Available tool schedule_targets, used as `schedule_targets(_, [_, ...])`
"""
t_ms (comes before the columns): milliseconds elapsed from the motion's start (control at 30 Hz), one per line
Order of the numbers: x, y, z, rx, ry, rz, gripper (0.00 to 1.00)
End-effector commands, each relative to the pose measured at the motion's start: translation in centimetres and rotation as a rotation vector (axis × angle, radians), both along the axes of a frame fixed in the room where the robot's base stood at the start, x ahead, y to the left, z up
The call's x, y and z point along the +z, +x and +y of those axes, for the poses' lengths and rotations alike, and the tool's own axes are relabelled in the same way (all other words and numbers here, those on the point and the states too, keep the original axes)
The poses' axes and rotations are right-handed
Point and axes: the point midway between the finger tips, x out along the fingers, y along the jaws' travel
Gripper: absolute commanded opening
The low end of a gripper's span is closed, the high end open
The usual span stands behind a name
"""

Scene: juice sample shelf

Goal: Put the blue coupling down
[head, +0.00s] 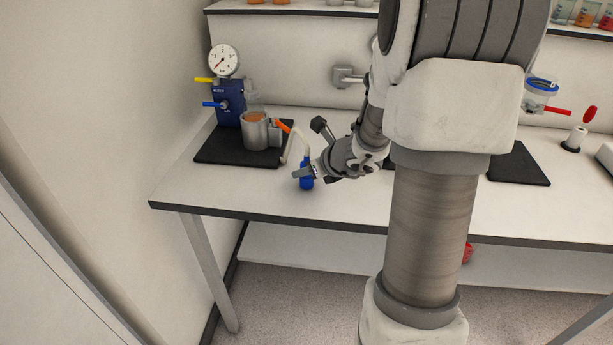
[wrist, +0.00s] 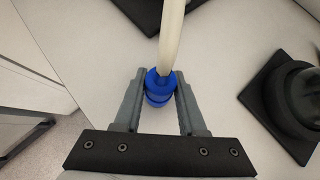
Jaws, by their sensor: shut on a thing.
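The blue coupling (head: 306,183) is at the end of a cream hose (head: 305,143) over the left part of the table (head: 240,192). My gripper (head: 304,172) is shut on the coupling. In the wrist view the coupling (wrist: 159,88) sits between my two fingertips (wrist: 160,92), with the hose running up from it. In the head view it hangs upright and its lower end looks at or close to the table top; I cannot tell whether it touches.
A black mat (head: 213,153) at the back left bears a metal cup (head: 254,131) and a blue block (head: 229,102) with a gauge (head: 223,61). Another black mat (head: 517,166) lies on the right. The table is clear left of the coupling.

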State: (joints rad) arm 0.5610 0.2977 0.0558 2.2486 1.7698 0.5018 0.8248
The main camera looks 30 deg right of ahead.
Motion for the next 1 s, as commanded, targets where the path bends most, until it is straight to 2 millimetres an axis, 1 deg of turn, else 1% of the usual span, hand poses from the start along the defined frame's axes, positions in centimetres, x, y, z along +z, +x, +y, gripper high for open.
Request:
schedule_targets(33, [-0.54,0.01,-0.02,-0.001,0.002,-0.001,0.00])
schedule_targets(300, [-0.48,0.01,-0.03,0.001,-0.001,-0.001,0.00])
schedule_targets(433, [-0.91,0.01,-0.03,0.001,0.000,-0.002,0.00])
schedule_targets(467, [-0.80,0.00,-0.03,0.001,-0.001,-0.001,0.44])
schedule_targets(600, [-0.74,0.00,-0.03,0.000,0.000,-0.001,0.69])
schedule_targets(633, [-0.74,-0.01,-0.03,0.000,0.000,-0.001,0.70])
schedule_targets(867, [-0.74,-0.01,-0.03,0.000,0.000,-0.001,0.70])
schedule_targets(1000, [-0.31,-0.01,-0.04,0.000,0.000,-0.001,0.70])
